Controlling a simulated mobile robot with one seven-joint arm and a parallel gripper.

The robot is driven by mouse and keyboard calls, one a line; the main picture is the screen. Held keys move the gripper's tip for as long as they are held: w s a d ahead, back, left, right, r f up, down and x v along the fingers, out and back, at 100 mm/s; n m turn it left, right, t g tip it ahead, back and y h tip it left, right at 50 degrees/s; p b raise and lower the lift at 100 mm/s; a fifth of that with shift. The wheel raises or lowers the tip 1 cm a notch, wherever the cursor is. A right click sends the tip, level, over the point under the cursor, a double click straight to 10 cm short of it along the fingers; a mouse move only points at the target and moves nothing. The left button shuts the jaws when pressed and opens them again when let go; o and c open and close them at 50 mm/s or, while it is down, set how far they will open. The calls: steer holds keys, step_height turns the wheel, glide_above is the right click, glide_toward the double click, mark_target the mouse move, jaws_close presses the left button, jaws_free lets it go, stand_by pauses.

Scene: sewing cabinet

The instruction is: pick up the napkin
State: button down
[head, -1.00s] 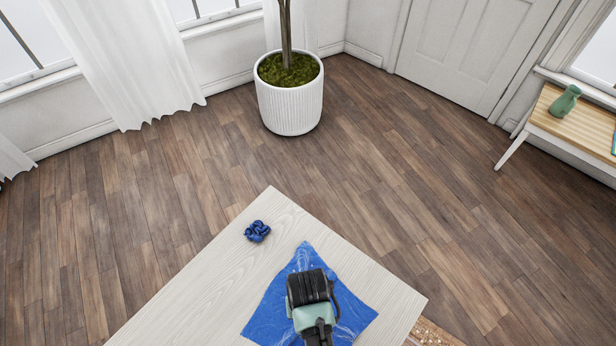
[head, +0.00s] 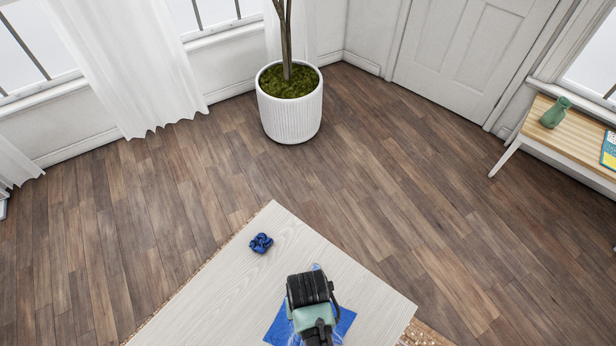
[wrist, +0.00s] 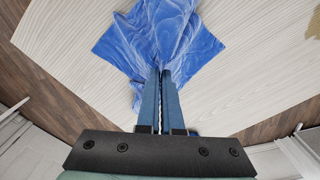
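The napkin is a shiny blue cloth (head: 281,329), seen in the head view at the front of the pale wooden table (head: 240,290). My gripper (wrist: 165,72) is above it and hides its middle in the head view. In the wrist view the napkin (wrist: 130,42) is gathered into folds that run to my fingertips. The fingers are nearly together, with cloth pinched between them. Its spread part shows beyond the fingertips, against the tabletop. I cannot tell whether it still touches the table.
A dark blue crumpled knot (head: 261,243) lies on the table near its far corner. A white planter (head: 290,115) stands on the floor beyond. A side table (head: 575,135) with a green vase (head: 555,112) is at right. The wooden floor between is clear.

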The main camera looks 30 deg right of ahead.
step_height(320, 180, up, 4)
steer(key=p, duration=0.3)
steer(key=shift+r, duration=0.25)
step_height(320, 180, up, 9)
steer(key=p, duration=0.9)
